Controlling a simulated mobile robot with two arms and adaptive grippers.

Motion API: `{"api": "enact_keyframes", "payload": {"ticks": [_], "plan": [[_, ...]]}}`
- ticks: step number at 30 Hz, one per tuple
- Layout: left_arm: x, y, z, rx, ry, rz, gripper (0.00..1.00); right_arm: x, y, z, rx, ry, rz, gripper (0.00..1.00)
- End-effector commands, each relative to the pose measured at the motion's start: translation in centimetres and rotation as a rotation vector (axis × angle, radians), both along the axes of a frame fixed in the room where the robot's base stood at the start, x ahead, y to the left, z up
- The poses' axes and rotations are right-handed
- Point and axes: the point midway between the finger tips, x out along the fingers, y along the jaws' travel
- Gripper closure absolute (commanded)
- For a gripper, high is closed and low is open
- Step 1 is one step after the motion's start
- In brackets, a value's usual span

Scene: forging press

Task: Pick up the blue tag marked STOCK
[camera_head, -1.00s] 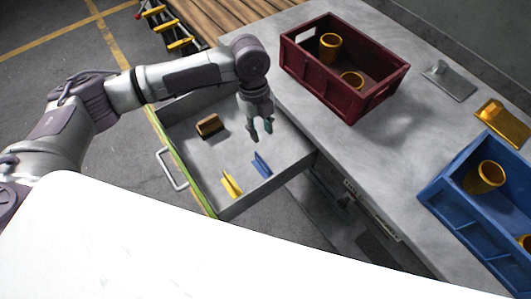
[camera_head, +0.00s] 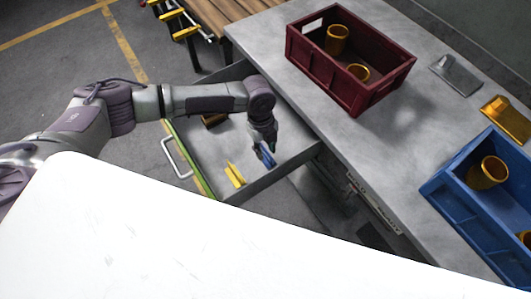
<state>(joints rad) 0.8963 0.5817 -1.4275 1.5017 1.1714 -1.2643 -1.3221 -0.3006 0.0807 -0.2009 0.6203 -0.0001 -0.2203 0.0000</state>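The blue tag (camera_head: 266,158) lies in the open drawer (camera_head: 290,161), near its right side. My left gripper (camera_head: 264,149) points down into the drawer, right at the blue tag, with its fingers around or just above it. The fingers partly hide the tag, and I cannot tell whether they touch it or how far apart they are. A yellow tag (camera_head: 235,174) stands to the left of the blue one. No marking is readable on either tag. My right gripper is not in view.
A brown block (camera_head: 213,120) lies in the drawer, partly behind my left arm. On the grey bench stand a dark red crate (camera_head: 340,82) and a blue crate (camera_head: 460,205), both holding orange cups. A metal plate (camera_head: 456,76) and a yellow-orange piece (camera_head: 506,121) lie on the bench.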

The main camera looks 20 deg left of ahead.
Motion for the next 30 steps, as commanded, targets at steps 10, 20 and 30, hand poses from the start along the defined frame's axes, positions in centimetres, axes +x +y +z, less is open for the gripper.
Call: {"api": "enact_keyframes", "payload": {"ticks": [10, 20, 30], "plan": [[-0.1, -0.1, -0.8, 0.001, -0.001, 0.0, 0.7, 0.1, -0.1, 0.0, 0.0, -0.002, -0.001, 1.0], [-0.1, -0.1, -0.8, 0.001, 0.0, 0.001, 1.0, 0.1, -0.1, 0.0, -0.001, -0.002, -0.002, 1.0], [0.0, -0.1, 0.4, -0.001, -0.002, 0.0, 1.0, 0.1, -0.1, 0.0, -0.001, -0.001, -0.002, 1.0]]}}
